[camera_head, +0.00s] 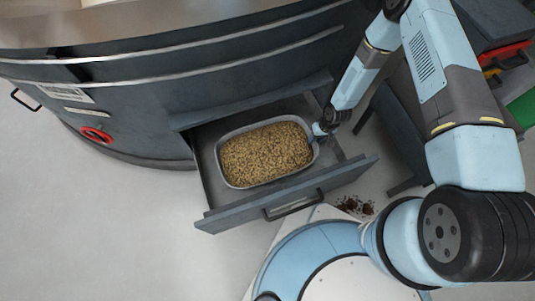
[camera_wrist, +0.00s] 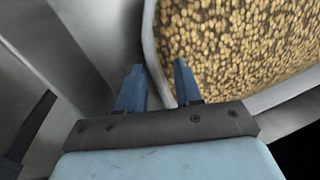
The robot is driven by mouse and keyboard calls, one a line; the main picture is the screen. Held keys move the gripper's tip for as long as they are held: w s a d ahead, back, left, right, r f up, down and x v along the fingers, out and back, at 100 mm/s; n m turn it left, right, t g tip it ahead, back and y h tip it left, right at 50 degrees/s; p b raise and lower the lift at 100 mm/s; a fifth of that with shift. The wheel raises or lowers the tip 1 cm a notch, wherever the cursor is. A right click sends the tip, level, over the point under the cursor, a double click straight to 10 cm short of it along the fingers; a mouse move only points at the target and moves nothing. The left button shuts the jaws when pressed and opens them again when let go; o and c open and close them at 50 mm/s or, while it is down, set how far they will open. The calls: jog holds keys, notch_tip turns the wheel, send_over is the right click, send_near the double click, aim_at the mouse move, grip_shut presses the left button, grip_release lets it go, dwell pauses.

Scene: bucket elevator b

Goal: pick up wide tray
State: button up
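The wide tray (camera_head: 221,171) is a grey metal tray with rounded corners, full of tan pellets or grain. It sits in the pulled-out drawer (camera_head: 221,215). My gripper (camera_head: 318,138) is at the tray's right end in the head view. In the wrist view my gripper (camera_wrist: 160,76) has its two blue fingers apart. The tray's rim (camera_wrist: 150,50) runs between them, one finger outside the wall and one on the grain side. I cannot tell whether either finger touches the wall.
The drawer's front panel has a dark handle (camera_head: 292,206). The drawer belongs to a large dark round machine (camera_head: 150,90) with a red ring (camera_head: 96,135). Dark crumbs (camera_head: 356,206) lie on the floor right of the drawer. A dark table (camera_head: 395,115) stands at right. Floor at left is clear.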

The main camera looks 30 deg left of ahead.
aim_at(309, 149)
jog(key=shift+s+x, duration=0.1)
jog(key=shift+x, duration=1.25)
jog(key=shift+s+x, duration=0.15)
jog(key=shift+x, duration=1.2)
jog(key=shift+d, duration=0.15)
grip_shut()
